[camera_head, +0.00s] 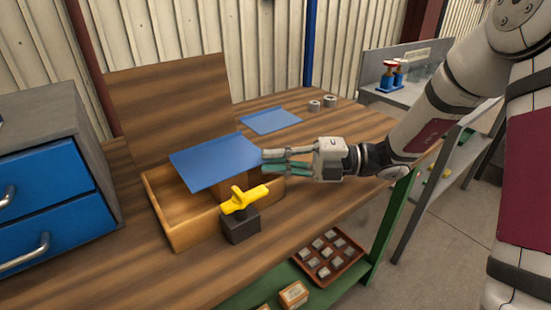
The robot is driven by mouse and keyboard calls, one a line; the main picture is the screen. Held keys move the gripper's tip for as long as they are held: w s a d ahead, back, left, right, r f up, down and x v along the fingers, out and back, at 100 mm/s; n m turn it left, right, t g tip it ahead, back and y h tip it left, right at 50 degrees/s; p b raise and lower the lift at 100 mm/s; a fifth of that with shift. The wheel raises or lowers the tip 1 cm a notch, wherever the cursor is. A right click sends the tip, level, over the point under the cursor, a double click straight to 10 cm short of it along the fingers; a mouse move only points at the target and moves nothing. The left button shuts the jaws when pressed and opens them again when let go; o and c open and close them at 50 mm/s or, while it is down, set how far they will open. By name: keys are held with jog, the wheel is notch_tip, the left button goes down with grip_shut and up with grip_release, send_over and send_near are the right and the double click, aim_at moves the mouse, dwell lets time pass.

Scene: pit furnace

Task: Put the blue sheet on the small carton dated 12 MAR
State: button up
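One flat blue sheet (212,163) lies level above the open wooden box (188,228), over a brown block (236,184). I cannot tell whether it rests on the block. My gripper (264,161) comes from the right, with its fingertips at the right edge of this sheet. The fingers look spaced apart, but whether they pinch the sheet is unclear. A second blue sheet (270,121) lies on the table behind. A small carton (294,294) sits on the green lower shelf, with part of another (263,307) at the bottom edge. Their dates are too small to read.
A yellow-handled tool on a dark block (240,226) stands before the box. The box's lid (165,105) stands up behind. A blue-drawer cabinet (50,190) is at left. Grey rings (330,101) lie at the back right. A brown tray (328,255) of grey pieces is below.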

jog(key=shift+d+r, duration=0.1)
jog(key=shift+d, duration=0.2)
jog(key=d, duration=0.3)
jog(key=d+p, duration=0.1)
jog(key=d, duration=0.3)
jog(key=d+p, duration=0.1)
jog(key=d, duration=0.3)
jog(key=shift+s+d, duration=0.25)
jog(key=shift+s, duration=0.05)
jog(key=shift+s+a+r+n, duration=0.15)
jog(key=shift+s+a+n, duration=0.05)
jog(key=shift+s+n, duration=0.1)
jog(key=s+a+r+n+g+h, duration=0.2)
jog(key=s+n+h, duration=0.3)
jog(key=s+n, duration=0.4)
jog(key=s+a+r+n+g+h, duration=0.2)
jog(key=s+r+n+g+h, duration=0.15)
jog(key=s+n, duration=0.55)
jog(key=s+d+n+t+h, duration=0.2)
jog(key=s+d+n+h, duration=0.2)
jog(key=n, duration=0.5)
jog(key=s+d+f+n+t+h, duration=0.1)
jog(key=s+d+n+t+h, duration=0.2)
jog(key=s+d+n+h, duration=0.2)
jog(key=shift+s+d+f+n+t+h, duration=0.2)
jog(key=shift+s+n+t+h, duration=0.15)
jog(key=shift+s+n, duration=1.45)
